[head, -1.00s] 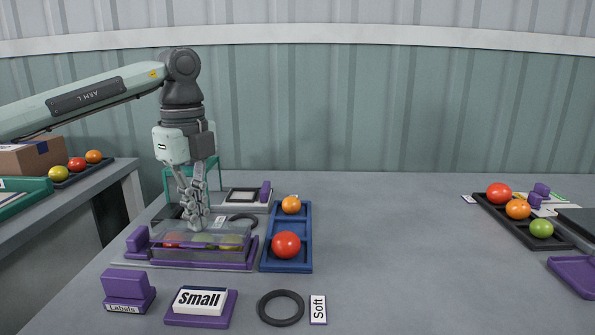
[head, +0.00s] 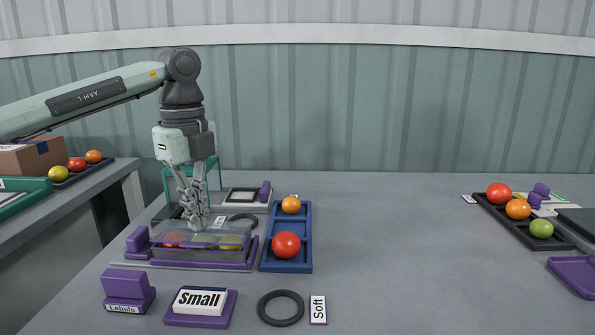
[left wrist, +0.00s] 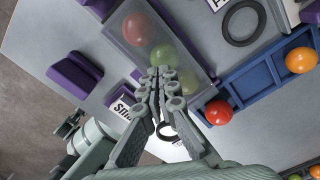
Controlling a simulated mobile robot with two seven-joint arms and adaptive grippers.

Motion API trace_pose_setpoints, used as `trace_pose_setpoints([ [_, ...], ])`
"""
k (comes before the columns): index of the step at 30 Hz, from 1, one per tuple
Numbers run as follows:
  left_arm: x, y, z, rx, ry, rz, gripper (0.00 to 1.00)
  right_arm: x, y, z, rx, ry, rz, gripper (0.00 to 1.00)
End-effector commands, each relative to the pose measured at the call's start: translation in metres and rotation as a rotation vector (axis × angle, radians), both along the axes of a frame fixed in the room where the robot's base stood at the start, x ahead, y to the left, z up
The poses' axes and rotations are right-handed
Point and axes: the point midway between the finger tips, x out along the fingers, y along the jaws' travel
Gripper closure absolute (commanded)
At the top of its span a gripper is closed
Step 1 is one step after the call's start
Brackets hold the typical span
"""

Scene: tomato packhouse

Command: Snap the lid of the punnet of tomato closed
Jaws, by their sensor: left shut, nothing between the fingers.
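The clear punnet (head: 200,241) sits in a purple-edged holder (head: 190,265) at the left of the table. Red, green and yellowish tomatoes show through it, and it shows in the left wrist view (left wrist: 140,62) too. A flat clear lid seems to lie over the top; whether its edges are latched I cannot tell. My left gripper (head: 196,226) points straight down with its fingertips at the top of the punnet, near its back edge. The fingers are together and empty, also in the left wrist view (left wrist: 162,72). Contact with the lid is not clear. My right gripper is out of view.
A blue tray (head: 287,266) with an orange and a red tomato stands just right of the punnet. In front lie a Labels block (head: 127,293), a Small sign (head: 200,301), a black ring (head: 281,308) and a Soft card (head: 318,309). The table's middle is clear.

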Motion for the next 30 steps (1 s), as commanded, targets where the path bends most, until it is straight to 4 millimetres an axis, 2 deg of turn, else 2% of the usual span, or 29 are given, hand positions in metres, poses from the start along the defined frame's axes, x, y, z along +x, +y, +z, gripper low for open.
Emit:
trace_pose_setpoints([
  [30, 0.0001, 0.0001, -0.0057, 0.0, 0.0, 0.0, 1.0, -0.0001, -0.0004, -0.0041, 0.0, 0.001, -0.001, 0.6],
])
